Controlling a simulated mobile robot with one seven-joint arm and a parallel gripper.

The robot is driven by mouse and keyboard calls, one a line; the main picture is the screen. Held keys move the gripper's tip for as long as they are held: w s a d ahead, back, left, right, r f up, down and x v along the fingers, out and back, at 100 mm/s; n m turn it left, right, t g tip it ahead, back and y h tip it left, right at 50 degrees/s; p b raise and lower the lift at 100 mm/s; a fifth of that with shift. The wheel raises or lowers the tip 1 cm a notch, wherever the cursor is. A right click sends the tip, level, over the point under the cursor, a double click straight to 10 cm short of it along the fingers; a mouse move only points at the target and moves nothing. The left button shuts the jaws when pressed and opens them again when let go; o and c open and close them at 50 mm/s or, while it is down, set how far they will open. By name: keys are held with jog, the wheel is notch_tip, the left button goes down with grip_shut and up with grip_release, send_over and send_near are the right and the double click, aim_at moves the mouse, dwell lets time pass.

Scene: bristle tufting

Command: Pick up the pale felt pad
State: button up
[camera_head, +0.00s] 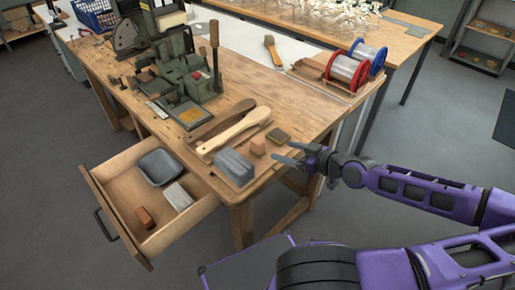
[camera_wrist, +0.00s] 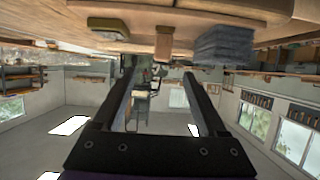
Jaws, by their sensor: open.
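A pale grey block (camera_head: 178,196), the palest pad-like thing in view, lies in the open drawer at the lower left. I take it for the felt pad, though its material is too small to tell. My gripper (camera_head: 291,154) is open and empty at the table's near right corner, well to the right of the drawer. A darker grey layered block (camera_head: 235,165) sits on the table left of my gripper. In the wrist view my two fingers (camera_wrist: 158,78) stand apart with nothing between them. The layered block (camera_wrist: 223,46) shows there at the upper right; the pale block does not.
The drawer (camera_head: 110,178) also holds a dark tray (camera_head: 160,166) and a red-brown block (camera_head: 145,217). Small blocks (camera_head: 258,146) and wooden brush handles (camera_head: 234,130) lie on the workbench (camera_head: 245,78). A green machine (camera_head: 185,75) with an upright lever stands behind.

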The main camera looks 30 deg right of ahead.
aim_at(262, 145)
jog(key=b+x, duration=0.1)
jog(key=x, duration=0.6)
jog(key=shift+f, duration=0.1)
jog(key=x, duration=0.4)
jog(key=shift+a+b, duration=0.35)
jog(key=shift+b, duration=0.05)
jog(key=shift+w+a+f, duration=0.15)
jog(key=shift+w+a, duration=0.05)
jog(key=shift+w, duration=0.35)
jog(key=shift+c, duration=0.2)
grip_shut()
